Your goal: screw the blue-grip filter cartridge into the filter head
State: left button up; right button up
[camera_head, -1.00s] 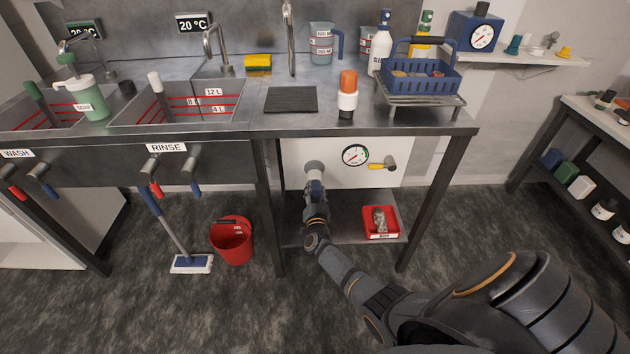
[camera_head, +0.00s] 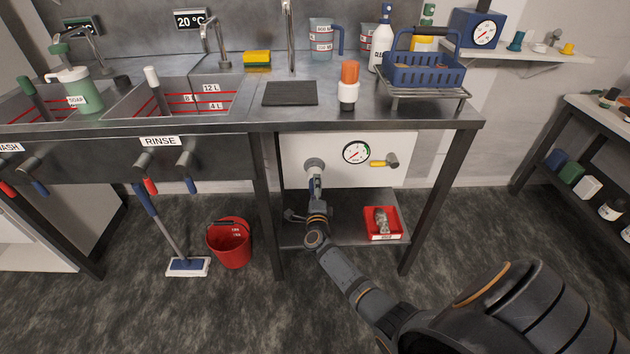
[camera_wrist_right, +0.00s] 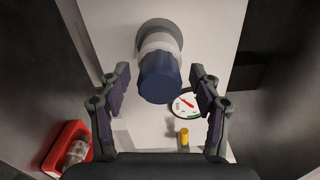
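The blue-grip filter cartridge has a white body and a dark blue grip (camera_wrist_right: 159,77). It sits at the grey round filter head (camera_wrist_right: 160,30) on the white panel under the bench. The filter head also shows in the head view (camera_head: 314,164), with part of the cartridge below it. The thread is hidden, so I cannot tell how far it is screwed in. My right gripper (camera_wrist_right: 160,82) is open, with one finger on each side of the blue grip and gaps between. In the head view my right gripper (camera_head: 314,204) is just below the cartridge. My left gripper is not in view.
A pressure gauge (camera_head: 356,152) and a yellow-handled valve (camera_head: 384,163) are right of the filter head. A red tray (camera_head: 383,236) with a grey item lies on the lower shelf. An orange-and-white cartridge (camera_head: 348,94) stands on the bench. Bench legs flank the panel.

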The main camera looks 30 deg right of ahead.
jog(key=n+p, duration=0.3)
jog(key=n, duration=0.2)
jog(key=r+n+p, duration=0.1)
jog(key=n+p, duration=0.1)
jog(key=n, duration=0.1)
jog(key=shift+p, duration=0.35)
jog(key=n, duration=0.3)
jog(key=shift+f+p, duration=0.15)
jog(key=shift+p, duration=0.2)
jog(key=shift+f+n, duration=0.3)
jog(key=shift+n, duration=0.8)
jog(key=shift+f, duration=0.1)
